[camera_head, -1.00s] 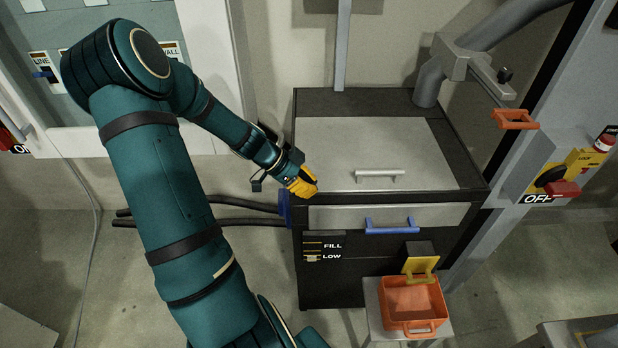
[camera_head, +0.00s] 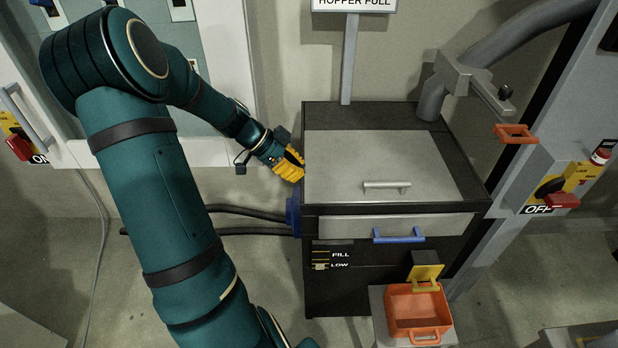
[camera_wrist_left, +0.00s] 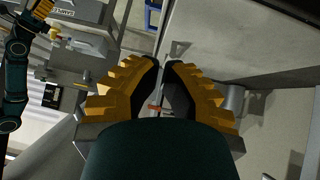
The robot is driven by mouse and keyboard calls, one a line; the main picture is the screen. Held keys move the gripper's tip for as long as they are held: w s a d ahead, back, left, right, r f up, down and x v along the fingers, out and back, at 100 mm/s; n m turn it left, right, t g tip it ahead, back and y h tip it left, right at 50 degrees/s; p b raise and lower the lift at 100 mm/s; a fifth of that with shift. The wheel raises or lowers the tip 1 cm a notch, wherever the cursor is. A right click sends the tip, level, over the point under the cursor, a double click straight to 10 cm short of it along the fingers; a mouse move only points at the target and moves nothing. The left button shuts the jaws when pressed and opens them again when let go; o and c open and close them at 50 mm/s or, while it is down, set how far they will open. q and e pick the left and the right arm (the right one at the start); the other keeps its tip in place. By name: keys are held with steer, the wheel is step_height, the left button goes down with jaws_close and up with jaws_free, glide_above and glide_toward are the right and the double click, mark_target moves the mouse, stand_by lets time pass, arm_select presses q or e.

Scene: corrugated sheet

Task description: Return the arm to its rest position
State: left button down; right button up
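My left arm (camera_head: 165,200) comes up from the bottom, bends at the upper left and reaches down to the right. Its yellow left gripper (camera_head: 290,166) is by the left edge of the dark cabinet (camera_head: 312,190), near the grey lid; I cannot tell the exact clearance. In the left wrist view the left gripper (camera_wrist_left: 163,75) shows a narrow gap between its ridged yellow fingers, with nothing held. A teal arm, apparently mine, stands at that view's left edge, with a yellow gripper (camera_wrist_left: 35,14) partly cut off; its finger state is unclear.
The cabinet has a grey lid (camera_head: 360,150) with a handle and a blue drawer handle (camera_head: 398,236). An orange bin (camera_head: 418,310) stands in front on a small stand. Dark hoses (camera_head: 250,222) run left of the cabinet. A grey pipe (camera_head: 500,50) rises at right.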

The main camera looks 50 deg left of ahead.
arm_select(q)
steer(key=shift+v, duration=0.8)
steer(key=w+d+f+n+g, duration=0.2)
steer(key=w+d+f+n, duration=0.1)
steer(key=d+f, duration=0.7)
steer(key=s+d+f+n+y, duration=0.1)
steer(key=d+f, duration=0.3)
steer(key=d, duration=0.5)
steer(key=s+d+f+n+g+y, duration=0.1)
steer(key=s+d+f+n, duration=0.1)
steer(key=d+f, duration=0.3)
steer(key=s+d+f+n+g, duration=0.1)
steer(key=d+f, duration=0.4)
steer(key=d, duration=0.7)
steer(key=shift+s+d+f+n+y, duration=0.2)
steer(key=shift+s+d+n+y, duration=0.25)
steer(key=shift+n, duration=0.75)
